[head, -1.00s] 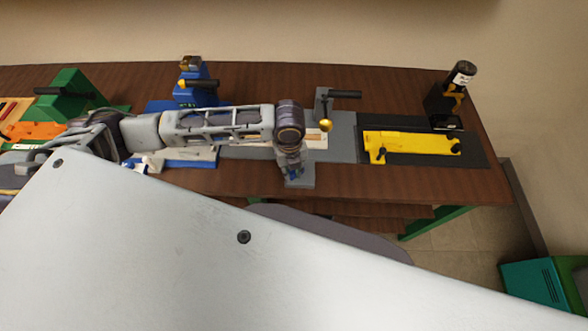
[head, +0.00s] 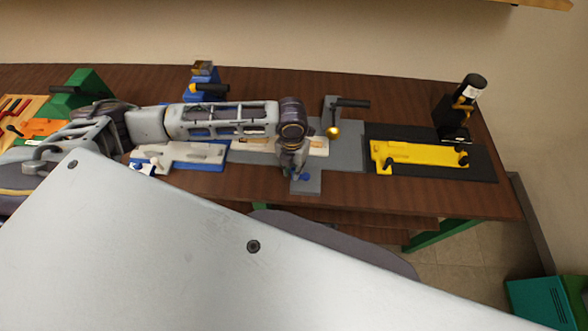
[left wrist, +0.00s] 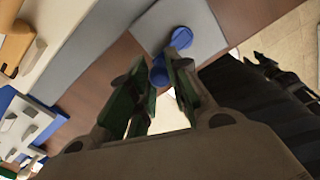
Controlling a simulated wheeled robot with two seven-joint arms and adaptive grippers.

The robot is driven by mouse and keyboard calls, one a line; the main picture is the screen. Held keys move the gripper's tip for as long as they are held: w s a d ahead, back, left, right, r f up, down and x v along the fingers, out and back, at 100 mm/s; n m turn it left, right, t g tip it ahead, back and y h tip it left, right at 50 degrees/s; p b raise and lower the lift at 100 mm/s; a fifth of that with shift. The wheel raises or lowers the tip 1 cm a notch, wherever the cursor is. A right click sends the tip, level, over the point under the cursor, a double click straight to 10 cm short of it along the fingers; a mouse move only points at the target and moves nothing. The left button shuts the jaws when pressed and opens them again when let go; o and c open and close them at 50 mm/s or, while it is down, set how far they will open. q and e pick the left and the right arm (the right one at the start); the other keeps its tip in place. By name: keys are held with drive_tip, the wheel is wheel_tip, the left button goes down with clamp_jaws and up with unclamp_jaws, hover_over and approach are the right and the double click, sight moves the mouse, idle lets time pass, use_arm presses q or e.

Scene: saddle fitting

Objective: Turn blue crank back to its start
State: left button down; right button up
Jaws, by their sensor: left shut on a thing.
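The blue crank (head: 304,177) shows just below my left gripper (head: 295,169), at the front end of the grey fixture (head: 309,186) in the head view. In the left wrist view, its round blue part (left wrist: 181,38) lies on a grey plate. Another blue part, the handle (left wrist: 158,74), sits between the fingertips of my left gripper (left wrist: 164,68). The left gripper is shut on this handle. My arm hides part of the grey fixture in the head view. My right gripper is not in view.
A yellow fixture (head: 425,153) on a black base lies to the right, with a black post (head: 457,110) behind it. A black-handled lever (head: 350,103) with a brass ball stands behind my gripper. Blue and green fixtures stand left along the brown table (head: 400,204).

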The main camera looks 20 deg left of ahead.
use_arm(q)
drive_tip(key=shift+w+a+m, duration=0.15)
drive_tip(key=shift+w+m, duration=0.1)
drive_tip(key=shift+m, duration=0.25)
drive_tip(key=shift+w, duration=0.1)
drive_tip(key=c, duration=1.3)
unclamp_jaws()
drive_tip(key=shift+r, duration=0.15)
wheel_tip(320, 180, up, 12)
drive_tip(key=shift+a, duration=0.15)
drive_tip(key=shift+f, duration=0.2)
